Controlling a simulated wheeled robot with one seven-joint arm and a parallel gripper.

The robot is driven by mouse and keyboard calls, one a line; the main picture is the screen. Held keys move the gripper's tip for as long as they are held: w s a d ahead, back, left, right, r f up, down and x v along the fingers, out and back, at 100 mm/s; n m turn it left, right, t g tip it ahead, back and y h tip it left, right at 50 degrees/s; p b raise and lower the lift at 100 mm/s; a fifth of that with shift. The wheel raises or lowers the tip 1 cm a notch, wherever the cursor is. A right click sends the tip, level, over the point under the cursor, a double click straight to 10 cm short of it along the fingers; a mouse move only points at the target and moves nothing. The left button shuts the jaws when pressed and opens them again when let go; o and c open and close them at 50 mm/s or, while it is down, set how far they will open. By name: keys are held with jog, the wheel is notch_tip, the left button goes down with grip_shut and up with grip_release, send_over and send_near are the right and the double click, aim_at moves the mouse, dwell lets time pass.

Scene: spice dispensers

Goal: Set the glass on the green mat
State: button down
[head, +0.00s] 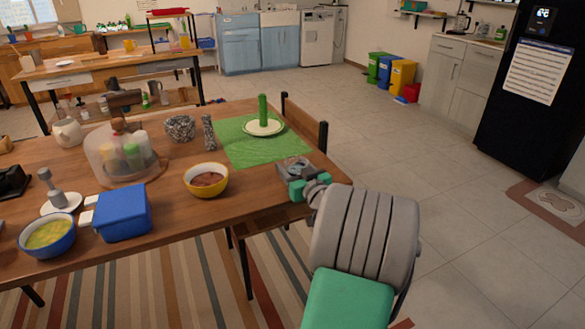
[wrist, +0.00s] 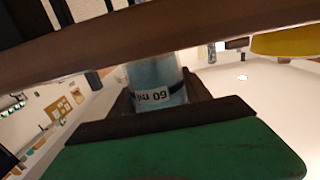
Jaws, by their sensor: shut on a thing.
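The green mat (head: 285,148) lies on the table's right end, with a pale plate (head: 249,127) and an upright green cylinder (head: 263,109) on it. My gripper (head: 302,184) is at the table's right edge, just in front of the mat's near right corner. It is shut on a clear bluish glass (wrist: 158,80), which carries a "60 ml" label in the wrist view. The fingers hide part of the glass. In the head view the glass is small and partly covered by my gripper, so I cannot tell whether it touches the table.
A yellow bowl (head: 206,191) stands left of my gripper. A grey patterned bowl (head: 180,128) and a dark speckled shaker (head: 209,133) stand left of the mat. A glass dome (head: 105,152), blue box (head: 124,214) and blue bowl (head: 47,250) are farther left. The mat's near half is bare.

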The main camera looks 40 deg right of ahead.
aim_at(303, 166)
jog(key=shift+c, duration=2.4)
grip_release()
jog(key=shift+r+p, duration=0.15)
jog(key=shift+p, duration=0.15)
jog(key=shift+o, duration=0.2)
jog(key=v, duration=1.1)
jog(key=shift+s, duration=0.25)
jog(key=shift+o, duration=0.6)
jog(key=shift+s+a+r+p, duration=0.15)
jog(key=shift+r+p, duration=0.15)
jog(key=shift+p, duration=0.3)
jog(key=w+r+p, duration=0.1)
jog(key=p, duration=0.3)
jog(key=w+r+g+p, duration=0.1)
jog(key=p, duration=0.3)
jog(key=w+r+g+p, duration=0.1)
jog(key=w+p, duration=0.1)
jog(key=p, duration=0.3)
jog(key=shift+d+r+y, duration=0.3)
jog(key=shift+d+r, duration=0.05)
jog(key=shift+w+f+g+p, duration=0.15)
jog(key=shift+w+g+p, duration=0.15)
jog(key=shift+p, duration=0.45)
jog(key=x, duration=0.4)
jog(key=f+x, duration=0.1)
jog(key=x, duration=0.3)
jog(key=shift+s+d+f, duration=0.1)
jog(key=shift+d, duration=0.15)
jog(key=shift+c, duration=0.2)
